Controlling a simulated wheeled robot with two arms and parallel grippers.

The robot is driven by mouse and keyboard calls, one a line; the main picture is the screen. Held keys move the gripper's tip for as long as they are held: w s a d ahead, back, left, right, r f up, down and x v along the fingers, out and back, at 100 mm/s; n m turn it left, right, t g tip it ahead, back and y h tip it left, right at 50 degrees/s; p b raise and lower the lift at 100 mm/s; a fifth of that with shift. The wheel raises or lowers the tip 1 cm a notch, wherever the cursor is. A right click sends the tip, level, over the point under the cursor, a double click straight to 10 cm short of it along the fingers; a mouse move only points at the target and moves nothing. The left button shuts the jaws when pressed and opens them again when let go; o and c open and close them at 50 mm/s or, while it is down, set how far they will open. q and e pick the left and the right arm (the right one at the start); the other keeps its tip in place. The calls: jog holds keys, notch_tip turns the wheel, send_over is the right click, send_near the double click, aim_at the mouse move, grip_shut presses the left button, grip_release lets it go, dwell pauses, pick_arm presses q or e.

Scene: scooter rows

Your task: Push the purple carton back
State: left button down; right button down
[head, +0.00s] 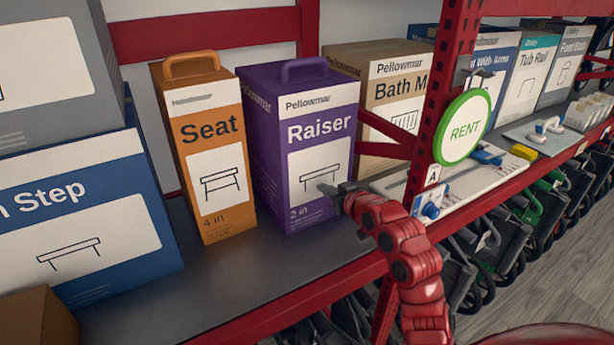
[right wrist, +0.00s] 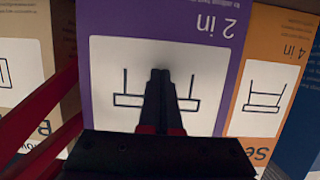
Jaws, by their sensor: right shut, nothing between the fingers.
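The purple carton (head: 265,130), labelled "Raiser" with a handle on top, stands upright on the grey shelf (head: 225,280). It is right of the orange "Seat" carton (head: 190,110). My right gripper (head: 325,189) is shut and empty, its tip at the white label on the carton's front face. In the right wrist view the purple carton (right wrist: 220,50) fills the middle, upside down, and the shut fingers (right wrist: 160,75) overlap the bench drawing on its label. I cannot tell whether the tips touch it. My left gripper is not in view.
A brown "Bath" carton (head: 380,60) stands behind and right of the purple one. A blue "Step" carton (head: 70,220) is at left. A red upright post (head: 437,95) bears a green-rimmed "RENT" sign (head: 464,128). Scooters or walkers are parked below the shelf.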

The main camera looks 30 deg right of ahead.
jog(key=shift+w+b, duration=2.85)
jog(key=shift+w, duration=1)
jog(key=s+p, duration=0.1)
jog(key=s, duration=1.1)
jog(key=shift+d+p, duration=0.2)
jog(key=shift+p, duration=0.15)
